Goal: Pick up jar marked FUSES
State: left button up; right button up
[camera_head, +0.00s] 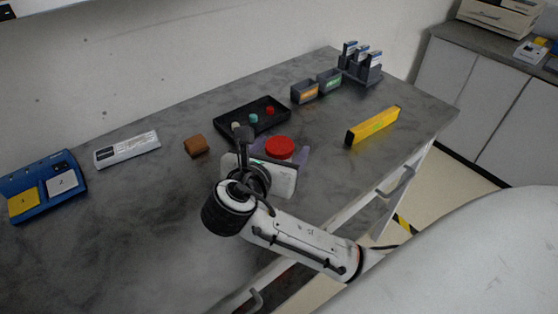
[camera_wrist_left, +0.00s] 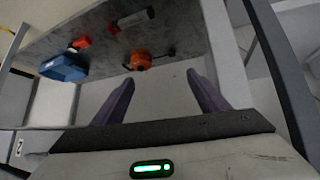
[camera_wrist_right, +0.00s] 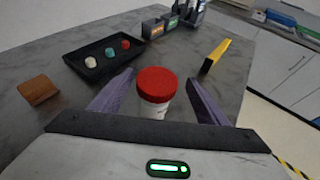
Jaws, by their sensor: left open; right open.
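A jar with a red lid (camera_head: 279,147) stands on the grey counter. It also shows in the right wrist view (camera_wrist_right: 157,85), where its white body is partly hidden below the lid and no marking can be read. My right gripper (camera_head: 281,153) is open, with its purple fingers on either side of the jar. In the right wrist view the jar stands between the fingers (camera_wrist_right: 161,78), with gaps visible on both sides. My left gripper (camera_wrist_left: 160,76) is open and empty in the left wrist view; it is outside the head view.
Behind the jar is a black tray (camera_head: 252,118) with several coloured knobs. A brown block (camera_head: 196,145) lies left, a yellow bar (camera_head: 373,125) right. Small labelled bins (camera_head: 305,91) stand farther back. The left wrist view shows another surface with a blue bin (camera_wrist_left: 64,68) and an orange object (camera_wrist_left: 141,61).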

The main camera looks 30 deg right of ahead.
jog(key=x, duration=0.5)
jog(key=shift+w+a+r, duration=0.1)
jog(key=shift+w+a, duration=0.05)
jog(key=c, duration=1.1)
